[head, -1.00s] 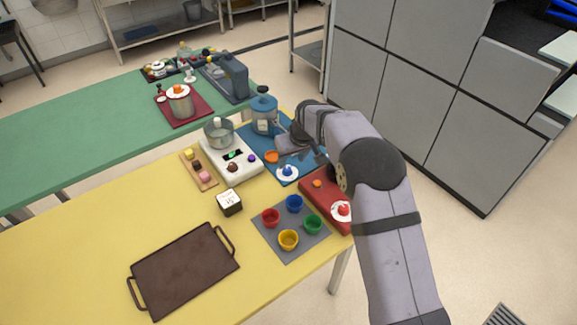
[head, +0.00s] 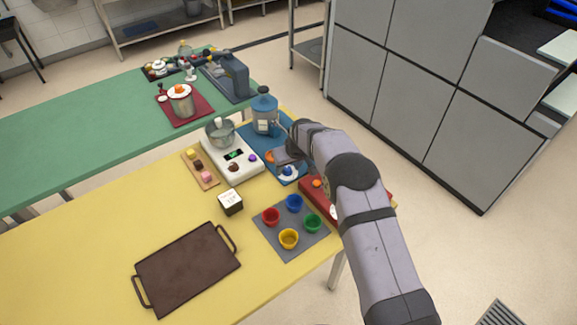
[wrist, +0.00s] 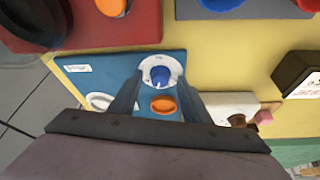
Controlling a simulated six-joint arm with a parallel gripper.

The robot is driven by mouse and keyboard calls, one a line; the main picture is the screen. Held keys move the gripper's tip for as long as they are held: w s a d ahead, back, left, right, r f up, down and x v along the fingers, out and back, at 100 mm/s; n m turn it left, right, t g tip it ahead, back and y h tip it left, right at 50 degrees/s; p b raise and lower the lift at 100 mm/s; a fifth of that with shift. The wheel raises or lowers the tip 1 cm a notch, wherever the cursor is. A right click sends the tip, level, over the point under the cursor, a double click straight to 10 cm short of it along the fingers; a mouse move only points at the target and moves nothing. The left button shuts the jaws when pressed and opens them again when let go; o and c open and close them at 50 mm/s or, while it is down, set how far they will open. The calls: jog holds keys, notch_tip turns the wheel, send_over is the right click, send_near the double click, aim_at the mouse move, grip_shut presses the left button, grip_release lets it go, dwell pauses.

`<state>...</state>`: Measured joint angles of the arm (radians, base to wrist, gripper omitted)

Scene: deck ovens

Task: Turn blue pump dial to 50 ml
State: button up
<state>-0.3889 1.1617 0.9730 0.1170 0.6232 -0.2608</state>
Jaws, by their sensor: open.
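The scale marks are too small to read. An orange button (wrist: 163,106) sits beside the dial. My gripper (wrist: 160,82) is open and empty, with its fingers on either side of the knob in the wrist view. I cannot tell whether they touch it.
A red board (head: 311,198) with an orange button (head: 317,183) is close by, partly under my arm. A grey mat (head: 290,249) holds several coloured cups. A white scale (head: 245,172) with a metal pot (head: 220,132) stands left of the blue board. A dark tray (head: 188,268) lies at front.

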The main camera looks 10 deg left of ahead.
jog(key=c, duration=1)
jog(key=shift+m+b, duration=0.35)
jog(key=shift+m, duration=0.05)
jog(key=m+b, duration=0.1)
jog(key=m+h+b, duration=0.1)
jog(key=m+b, duration=0.1)
jog(key=shift+a+f, duration=0.15)
jog(key=shift+f, duration=0.05)
jog(key=shift+a+r+m+t+h+b, duration=0.15)
jog(key=shift+m+t+h+b, duration=0.15)
jog(key=shift+m+h+b, duration=0.85)
jog(key=shift+m+y, duration=0.35)
jog(key=shift+m, duration=0.2)
